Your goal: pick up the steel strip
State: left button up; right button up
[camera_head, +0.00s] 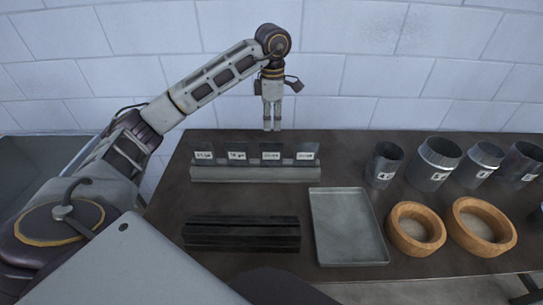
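Several dark, thin metal pieces with white labels, such as the one at the left end (203,146), stand upright in a row in a grey slotted rack (255,174) at the back of the table. The label print is too small to read surely, and I cannot tell which piece is the steel strip. Long dark bars (241,234) lie in front of the rack. My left gripper (272,128) points down above and behind the rack, apart from the pieces. Its two fingers look close together with nothing visible between them. My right gripper is not in view.
A shallow grey metal tray (347,228) lies right of the bars. A white block wall (400,60) closes off the back.

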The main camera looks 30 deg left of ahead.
pick_arm(q)
jog(key=f, duration=0.1)
send_over(271, 156)
jog(key=shift+f, duration=3.55)
jog(key=shift+d, duration=0.15)
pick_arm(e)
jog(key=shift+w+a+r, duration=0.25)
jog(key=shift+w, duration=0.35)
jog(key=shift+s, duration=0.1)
pick_arm(q)
jog(key=shift+a+f+p, duration=0.2)
jog(key=shift+f+p, duration=0.5)
jog(key=shift+f, duration=1.9)
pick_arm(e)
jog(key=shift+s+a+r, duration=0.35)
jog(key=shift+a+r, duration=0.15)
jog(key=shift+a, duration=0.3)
